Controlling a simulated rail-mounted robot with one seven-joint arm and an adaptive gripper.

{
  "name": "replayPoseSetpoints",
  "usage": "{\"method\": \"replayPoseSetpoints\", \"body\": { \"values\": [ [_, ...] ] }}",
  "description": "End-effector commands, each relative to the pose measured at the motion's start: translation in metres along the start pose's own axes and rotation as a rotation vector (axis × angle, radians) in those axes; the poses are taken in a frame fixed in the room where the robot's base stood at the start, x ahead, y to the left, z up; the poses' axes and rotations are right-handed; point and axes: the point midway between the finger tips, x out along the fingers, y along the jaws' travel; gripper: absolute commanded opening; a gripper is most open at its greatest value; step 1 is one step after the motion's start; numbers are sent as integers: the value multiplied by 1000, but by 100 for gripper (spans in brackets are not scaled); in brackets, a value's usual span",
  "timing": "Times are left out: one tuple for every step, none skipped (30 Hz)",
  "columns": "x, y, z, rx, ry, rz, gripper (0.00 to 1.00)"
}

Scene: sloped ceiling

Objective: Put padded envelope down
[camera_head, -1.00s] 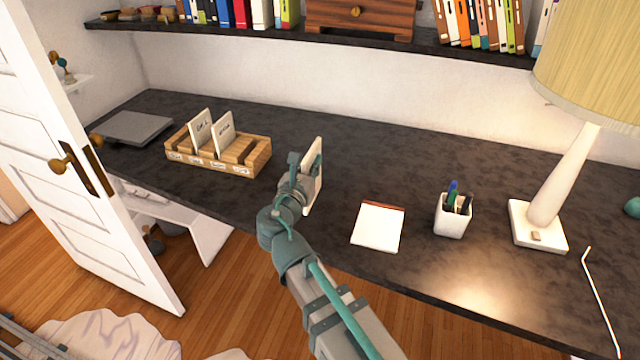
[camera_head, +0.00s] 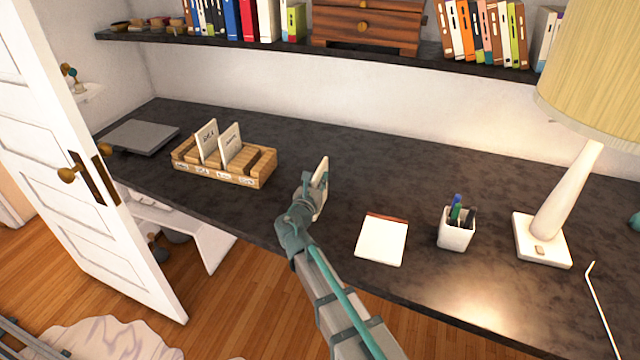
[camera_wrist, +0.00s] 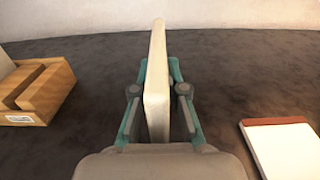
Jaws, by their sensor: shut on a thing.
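The padded envelope (camera_wrist: 157,85) is a cream-coloured flat slab held on edge, upright, between the two teal fingers of my gripper (camera_wrist: 159,80) in the wrist view. In the head view the envelope (camera_head: 323,172) shows beyond my gripper (camera_head: 315,185), over the dark desk between the wooden sorter and the notepad. My gripper is shut on it. Its lower edge is hidden by my gripper, so I cannot tell whether it touches the desk.
A wooden sorter (camera_head: 222,179) with two upright cards stands to the left. A notepad (camera_head: 382,241), a pen cup (camera_head: 456,228) and a lamp (camera_head: 543,238) stand to the right. The dark desk (camera_head: 390,170) is clear behind the envelope. A shelf (camera_head: 250,45) hangs above.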

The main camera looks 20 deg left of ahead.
Motion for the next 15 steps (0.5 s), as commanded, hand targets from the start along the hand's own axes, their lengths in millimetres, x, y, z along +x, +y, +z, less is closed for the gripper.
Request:
{"method": "replayPoseSetpoints", "body": {
  "values": [
    [0, 0, -8, -3, 1, 0, 0],
    [0, 0, -12, -3, 1, 0, 0],
    [0, 0, -16, -1, 1, 0, 0],
    [0, 0, -18, -1, 1, 0, 0],
    [-1, 0, -19, -1, 0, 0, 0],
    [-1, 0, -19, -1, 0, 0, 0],
    [-1, 0, -19, -1, 0, 0, 0],
    [-1, 0, -19, 0, -1, 0, 0],
    [-1, 0, -19, 0, -1, 0, 0],
    [-1, 0, -19, 0, -1, 0, 0],
    [-1, 0, -19, 0, -1, 0, 0],
    [-1, 0, -19, 0, -1, 0, 0],
    [-1, 0, -20, 0, -1, 0, 0],
    [-1, 0, -21, 0, 0, 0, 0],
    [-1, 0, -22, 0, 0, 0, 0]
  ]
}}
